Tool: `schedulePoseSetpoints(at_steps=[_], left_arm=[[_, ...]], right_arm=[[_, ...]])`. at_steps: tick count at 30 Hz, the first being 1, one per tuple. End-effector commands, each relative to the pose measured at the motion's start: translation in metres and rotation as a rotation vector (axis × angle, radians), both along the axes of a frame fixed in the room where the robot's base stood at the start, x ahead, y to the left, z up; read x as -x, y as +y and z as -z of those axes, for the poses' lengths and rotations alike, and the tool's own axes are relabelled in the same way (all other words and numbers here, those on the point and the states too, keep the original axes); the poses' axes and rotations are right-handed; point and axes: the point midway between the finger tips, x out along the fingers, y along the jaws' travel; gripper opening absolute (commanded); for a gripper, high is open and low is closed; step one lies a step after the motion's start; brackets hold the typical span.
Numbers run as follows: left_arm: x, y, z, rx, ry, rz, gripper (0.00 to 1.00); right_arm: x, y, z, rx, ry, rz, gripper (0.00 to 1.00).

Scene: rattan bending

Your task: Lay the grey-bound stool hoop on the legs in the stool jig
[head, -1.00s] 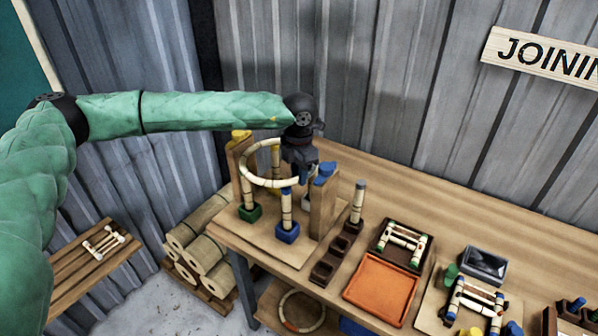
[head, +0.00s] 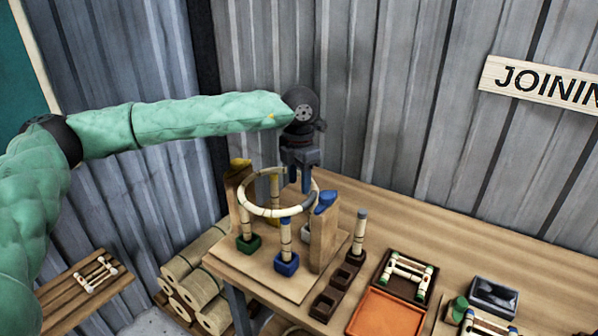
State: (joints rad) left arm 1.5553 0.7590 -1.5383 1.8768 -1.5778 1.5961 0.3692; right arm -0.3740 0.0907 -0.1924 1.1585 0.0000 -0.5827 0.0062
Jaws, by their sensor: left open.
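The stool hoop (head: 262,210), a pale ring with darker bindings, lies roughly level at the leg tops in the stool jig (head: 233,262). The front leg (head: 286,240) in the blue socket and the left leg (head: 246,222) in the green socket meet its underside, as far as I can tell. A back leg (head: 275,185) shows through the ring. My left gripper (head: 305,184) is open, pointing down at the hoop's back right rim. Its fingertips overlap the rim in the picture; contact is unclear. My right gripper is out of view.
Wooden posts with a yellow top (head: 239,166) and a blue top (head: 326,202) flank the hoop. A dark rack (head: 338,285) holding one upright leg (head: 359,230), an orange tray (head: 385,316) and a framed assembly (head: 405,275) stand to the right. The bench behind is clear.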

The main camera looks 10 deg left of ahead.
Motion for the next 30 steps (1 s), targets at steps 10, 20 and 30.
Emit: schedulePoseSetpoints(at_steps=[10,20,30], left_arm=[[0.0,0.0,-0.038,0.001,-0.001,0.0,0.43],[0.0,0.0,-0.044,0.0,0.0,0.0,0.43],[0.015,-0.038,-0.023,0.12,0.035,0.046,0.43]], right_arm=[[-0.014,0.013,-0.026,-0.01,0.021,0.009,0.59],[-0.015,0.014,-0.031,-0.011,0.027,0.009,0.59],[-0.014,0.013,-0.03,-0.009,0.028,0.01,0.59]])
